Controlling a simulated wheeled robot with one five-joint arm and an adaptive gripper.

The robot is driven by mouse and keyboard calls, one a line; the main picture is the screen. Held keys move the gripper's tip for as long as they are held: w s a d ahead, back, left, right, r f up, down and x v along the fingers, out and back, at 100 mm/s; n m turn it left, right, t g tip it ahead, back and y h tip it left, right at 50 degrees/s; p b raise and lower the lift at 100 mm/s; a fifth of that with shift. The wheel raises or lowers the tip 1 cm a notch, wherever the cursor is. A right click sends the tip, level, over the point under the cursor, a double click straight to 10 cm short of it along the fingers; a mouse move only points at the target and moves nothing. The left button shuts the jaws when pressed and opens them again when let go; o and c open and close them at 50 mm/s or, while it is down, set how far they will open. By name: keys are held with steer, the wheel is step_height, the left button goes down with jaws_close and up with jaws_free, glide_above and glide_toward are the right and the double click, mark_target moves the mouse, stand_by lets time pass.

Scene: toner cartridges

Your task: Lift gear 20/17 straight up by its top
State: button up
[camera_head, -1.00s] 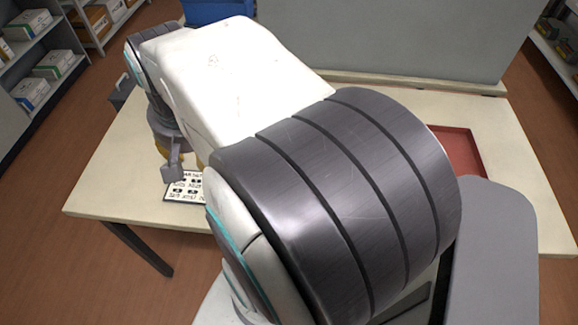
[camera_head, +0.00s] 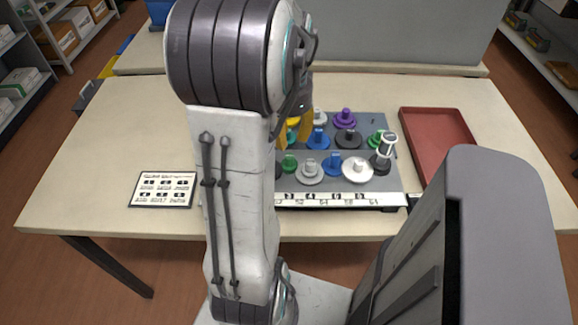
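Several coloured gears with stubs on top stand in rows on a grey board (camera_head: 384,185) on the table. They include a purple gear (camera_head: 345,118), a black gear (camera_head: 347,139), a white gear (camera_head: 357,169), blue gears (camera_head: 318,139) and a grey gear (camera_head: 309,171). The numbers on the board's white front strip (camera_head: 340,199) are too small to read, so I cannot tell which is gear 20/17. My gripper (camera_head: 306,122) shows only as a yellow finger part beside my arm, over the board's back left. The rest is hidden, and its opening cannot be seen.
An empty-looking red tray (camera_head: 436,143) lies right of the board. A dark gear with a tall silver top (camera_head: 385,150) stands at the board's right end. A printed card (camera_head: 162,190) lies left. My arm hides the board's left part. A grey panel (camera_head: 400,35) stands behind.

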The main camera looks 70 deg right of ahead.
mark_target(290, 156)
steer(key=shift+f+b, duration=0.4)
steer(key=shift+f, duration=3.2)
steer(key=shift+o, duration=0.4)
jaws_close()
